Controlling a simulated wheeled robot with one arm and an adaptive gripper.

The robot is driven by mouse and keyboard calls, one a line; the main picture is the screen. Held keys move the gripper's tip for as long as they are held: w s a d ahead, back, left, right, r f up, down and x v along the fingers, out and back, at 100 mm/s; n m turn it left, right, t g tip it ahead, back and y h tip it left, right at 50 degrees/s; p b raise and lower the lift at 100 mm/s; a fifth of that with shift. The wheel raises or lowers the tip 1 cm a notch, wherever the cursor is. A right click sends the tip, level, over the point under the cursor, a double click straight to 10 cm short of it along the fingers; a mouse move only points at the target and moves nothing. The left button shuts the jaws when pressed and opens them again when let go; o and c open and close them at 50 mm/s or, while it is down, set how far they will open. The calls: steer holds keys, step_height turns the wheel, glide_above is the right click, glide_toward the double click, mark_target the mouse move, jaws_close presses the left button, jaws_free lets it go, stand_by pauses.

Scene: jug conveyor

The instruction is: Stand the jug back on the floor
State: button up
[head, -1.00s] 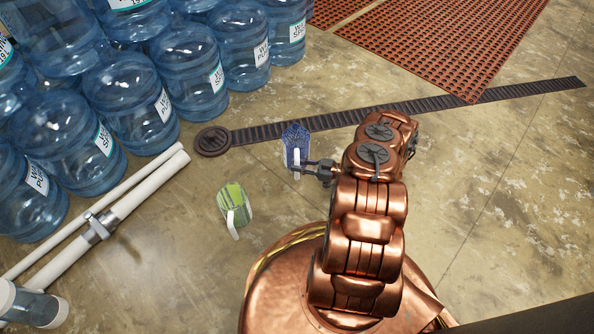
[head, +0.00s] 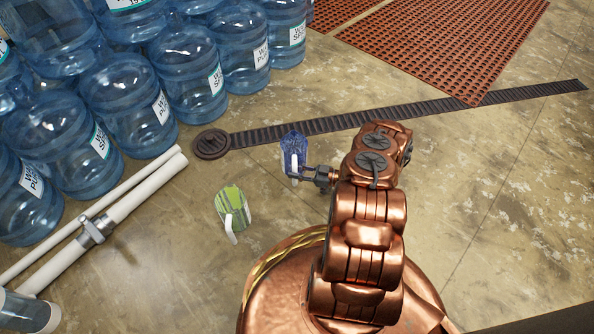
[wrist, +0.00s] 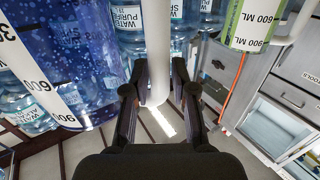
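A blue speckled measuring jug (head: 292,147) with a white handle is at the fingers of my gripper (head: 318,175) in the head view, left of my arm. In the wrist view the blue jug (wrist: 68,60) fills the left side, with dark volume marks. Its white handle (wrist: 158,50) stands between the two dark fingers of my gripper (wrist: 160,85), which are closed around it. The jug looks slightly tilted. I cannot tell whether its base touches the floor. A green jug (head: 234,205) with a white handle is on the floor (head: 180,285), lower left of the blue one.
Stacked blue water bottles (head: 140,100) fill the upper left. White pipes (head: 120,210) lie in front of them. A dark drain strip (head: 400,112) crosses the floor behind the blue jug, and a red mat (head: 440,45) lies beyond. The floor at right is bare.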

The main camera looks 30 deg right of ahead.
steer(key=shift+o, duration=1.2)
steer(key=shift+r, duration=0.15)
